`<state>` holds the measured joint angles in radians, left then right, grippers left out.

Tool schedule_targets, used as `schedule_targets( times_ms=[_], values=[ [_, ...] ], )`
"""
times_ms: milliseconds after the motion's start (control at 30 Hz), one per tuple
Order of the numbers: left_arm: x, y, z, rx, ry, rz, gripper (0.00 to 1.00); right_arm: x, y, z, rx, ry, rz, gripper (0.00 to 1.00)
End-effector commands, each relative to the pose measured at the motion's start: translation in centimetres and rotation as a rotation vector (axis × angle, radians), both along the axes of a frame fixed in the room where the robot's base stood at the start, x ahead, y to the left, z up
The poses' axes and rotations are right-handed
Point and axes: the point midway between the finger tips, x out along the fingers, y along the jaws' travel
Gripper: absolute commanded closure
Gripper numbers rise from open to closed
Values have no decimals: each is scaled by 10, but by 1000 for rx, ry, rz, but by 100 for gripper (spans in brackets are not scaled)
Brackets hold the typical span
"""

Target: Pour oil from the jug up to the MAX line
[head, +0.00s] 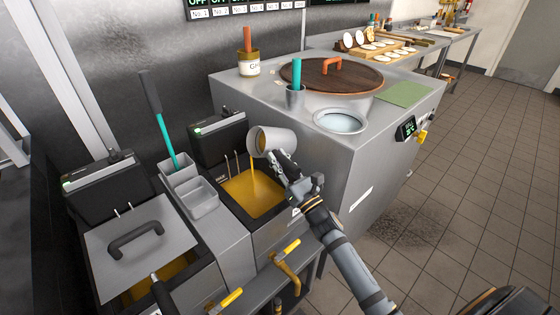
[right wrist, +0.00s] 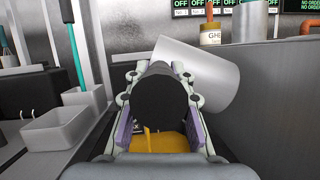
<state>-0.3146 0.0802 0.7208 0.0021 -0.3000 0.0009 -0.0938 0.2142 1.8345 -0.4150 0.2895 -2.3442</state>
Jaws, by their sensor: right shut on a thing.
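The grey metal jug (head: 280,141) is tilted over the right fryer vat (head: 233,213), its mouth facing left. A thin stream of yellow oil (head: 253,174) runs from its mouth into the oil pool (head: 256,193) in the vat. My right gripper (head: 287,172) is shut on the jug's black handle (right wrist: 168,103); the jug body (right wrist: 205,75) shows tilted behind it in the right wrist view. A small dark label (right wrist: 136,127) on the vat wall is partly hidden, and I cannot tell the oil level against the MAX line. My left gripper is not in view.
A left fryer with a partly covering metal lid (head: 118,236) stands beside it. Grey bins (head: 190,192) with a teal-handled tool sit between the fryers. The tandoor (head: 300,112) with a round wooden lid (head: 331,75) is behind right. Yellow-handled valves (head: 285,250) are in front. Tiled floor is clear at right.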

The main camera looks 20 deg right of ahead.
Motion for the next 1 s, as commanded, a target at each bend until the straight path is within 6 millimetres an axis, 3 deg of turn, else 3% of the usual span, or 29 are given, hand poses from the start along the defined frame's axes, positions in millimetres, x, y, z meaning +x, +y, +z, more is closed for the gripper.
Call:
schedule_targets(
  times_ms=[267, 1000],
  values=[
    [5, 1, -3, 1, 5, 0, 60, -1, 2, -3, -46, -18, 2, 100],
    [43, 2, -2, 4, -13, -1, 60, -2, 6, -16, -174, -53, 2, 100]
  ],
)
